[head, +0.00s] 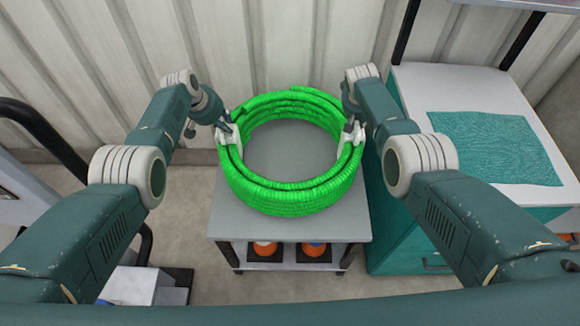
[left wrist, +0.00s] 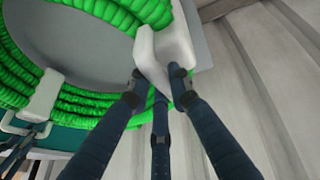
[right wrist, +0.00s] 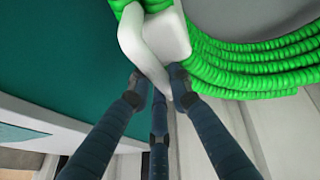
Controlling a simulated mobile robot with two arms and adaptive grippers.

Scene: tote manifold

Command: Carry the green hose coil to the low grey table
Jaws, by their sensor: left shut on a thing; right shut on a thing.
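The green hose coil (head: 290,198) is a ring of several stacked loops, level over the low grey table (head: 228,222). The grey tabletop shows through its middle. I cannot tell whether the coil touches the top or hangs just above it. White handles sit on its left and right sides. My left gripper (head: 221,123) is shut on the left white handle (left wrist: 165,45). My right gripper (head: 350,127) is shut on the right white handle (right wrist: 155,40). The fingertips are partly hidden behind the handles in both wrist views.
Orange-and-black objects (head: 265,249) stand on the shelf under the table. A teal cabinet with a pale top (head: 470,90) and a teal mat (head: 495,148) stands close on the right. A corrugated wall (head: 270,50) is behind. A black rail (head: 45,135) is at left.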

